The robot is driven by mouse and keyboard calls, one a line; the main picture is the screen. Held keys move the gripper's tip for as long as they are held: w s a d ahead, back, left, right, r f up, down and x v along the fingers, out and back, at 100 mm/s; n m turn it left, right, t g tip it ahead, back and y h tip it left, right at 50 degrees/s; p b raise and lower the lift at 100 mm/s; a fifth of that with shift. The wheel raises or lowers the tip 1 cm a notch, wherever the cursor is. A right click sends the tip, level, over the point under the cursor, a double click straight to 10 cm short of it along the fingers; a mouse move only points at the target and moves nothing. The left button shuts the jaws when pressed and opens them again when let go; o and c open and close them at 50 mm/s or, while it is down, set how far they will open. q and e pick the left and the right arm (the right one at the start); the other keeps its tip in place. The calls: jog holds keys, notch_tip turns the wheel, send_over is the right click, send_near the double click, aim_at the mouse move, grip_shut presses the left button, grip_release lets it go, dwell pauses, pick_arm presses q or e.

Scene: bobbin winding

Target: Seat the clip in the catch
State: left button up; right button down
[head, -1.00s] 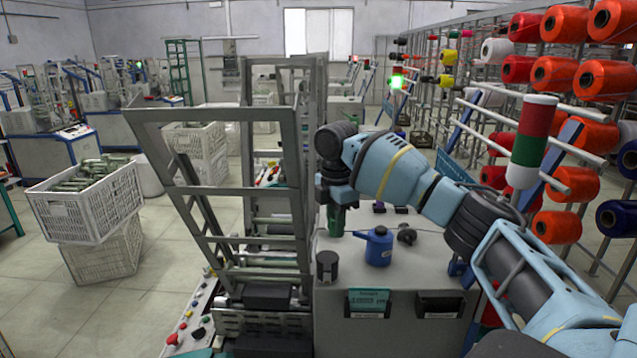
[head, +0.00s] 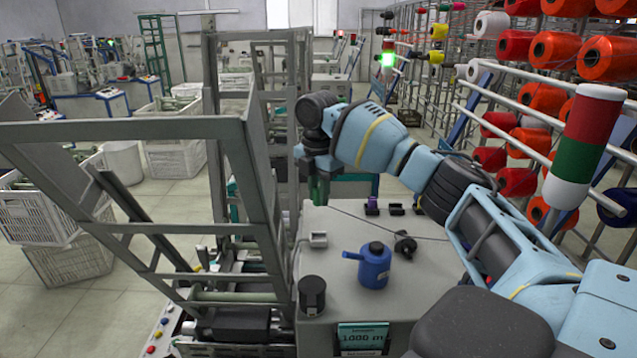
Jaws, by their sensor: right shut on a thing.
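My right gripper (head: 318,178) is above the far left part of the grey machine top (head: 345,275). It is shut on a dark green piece (head: 319,190) that hangs upright below it. The piece is small and partly hidden by the gripper, so I cannot tell its exact shape or whether it is the clip. A small pale grey block (head: 318,239) sits on the top, nearer than the gripper. Small dark fittings (head: 394,209) and a purple one (head: 372,207) stand at the back. I cannot tell which fitting is the catch. My left gripper is out of view.
A blue oil can (head: 375,266), a black cylinder (head: 312,296) and a black knob-like part (head: 405,244) stand on the machine top. A thin dark line crosses it. A tall grey metal frame (head: 240,185) rises close on the left. Yarn spools (head: 555,50) fill the right rack.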

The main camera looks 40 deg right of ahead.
jog(key=shift+w+d, duration=0.15)
jog(key=shift+w, duration=0.05)
jog(key=shift+s+r, duration=0.1)
jog(key=shift+s, duration=0.05)
notch_tip(320, 180, down, 7)
jog(key=shift+f+b, duration=0.15)
jog(key=shift+b, duration=0.65)
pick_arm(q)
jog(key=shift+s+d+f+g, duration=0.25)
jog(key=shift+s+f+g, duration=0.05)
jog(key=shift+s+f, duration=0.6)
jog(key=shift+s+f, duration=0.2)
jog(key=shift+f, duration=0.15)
pick_arm(e)
jog(key=shift+f, duration=0.55)
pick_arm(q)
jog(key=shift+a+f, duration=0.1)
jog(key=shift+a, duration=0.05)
pick_arm(e)
jog(key=shift+f, duration=0.45)
jog(key=shift+f, duration=0.4)
